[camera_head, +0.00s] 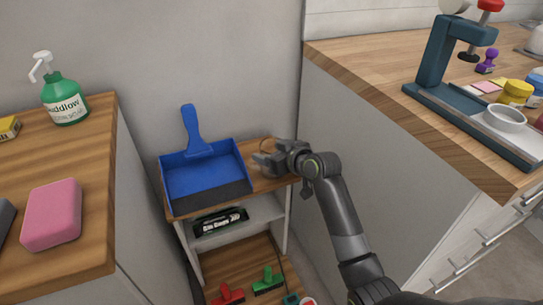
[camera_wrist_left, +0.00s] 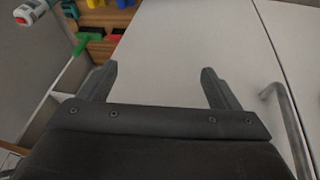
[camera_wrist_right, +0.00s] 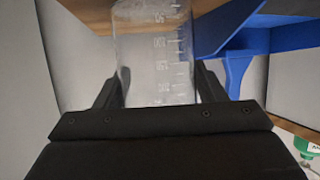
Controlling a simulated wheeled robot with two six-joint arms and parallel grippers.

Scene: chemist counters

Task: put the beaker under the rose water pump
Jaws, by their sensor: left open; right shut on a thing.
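My right gripper (camera_head: 264,163) is shut on a clear glass beaker (camera_wrist_right: 155,60), which stands between its fingers with white scale marks showing in the right wrist view. In the head view the gripper is over the right end of a small wooden shelf top (camera_head: 262,182), and the beaker is hard to make out there. My left gripper (camera_wrist_left: 160,85) is open and empty in front of a white cabinet front; it is not in the head view. A green pump bottle (camera_head: 66,102) with a white pump stands on the left counter. I see no bottle clearly marked rose water.
A blue dustpan (camera_head: 203,181) lies on the shelf top, left of my right gripper. A pink sponge (camera_head: 52,214) is on the left counter. A dark blue press (camera_head: 436,60) stands on the right counter (camera_head: 375,75). Both counters rise above the shelf.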

